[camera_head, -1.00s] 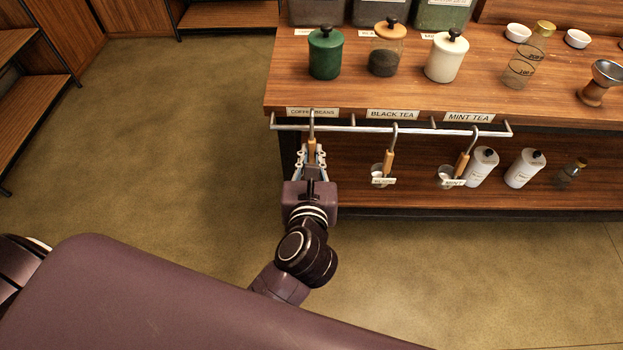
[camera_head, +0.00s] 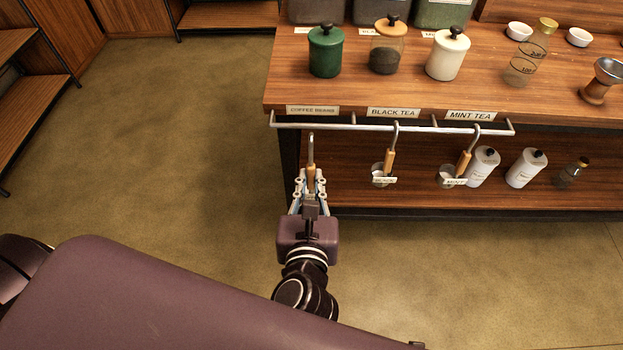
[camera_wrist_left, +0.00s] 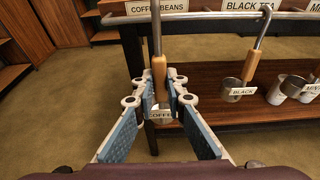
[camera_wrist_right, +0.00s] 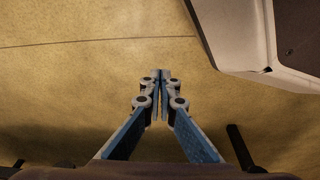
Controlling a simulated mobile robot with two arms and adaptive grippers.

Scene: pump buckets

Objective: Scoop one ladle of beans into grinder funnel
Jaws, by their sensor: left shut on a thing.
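My left gripper (camera_head: 310,185) is shut on the coffee ladle (camera_head: 310,172), by its wooden handle. The ladle's metal hook points up and is clear of the rail. In the left wrist view the ladle (camera_wrist_left: 159,75) hangs upright between the fingers, with a COFFEE label low on it; its cup is mostly hidden. The green canister (camera_head: 325,52) with a black knob stands closed on the counter above the COFFEE BEANS label. The metal grinder funnel (camera_head: 608,70) sits on a wooden base at the counter's right. My right gripper (camera_wrist_right: 160,82) appears only in its wrist view, fingertips together, empty.
A metal rail (camera_head: 400,127) runs along the counter front, with the black tea ladle (camera_head: 389,160) and mint ladle (camera_head: 464,162) hanging from it. A wooden-lidded jar (camera_head: 387,50), a white canister (camera_head: 447,55) and a glass beaker (camera_head: 525,65) stand on the counter.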

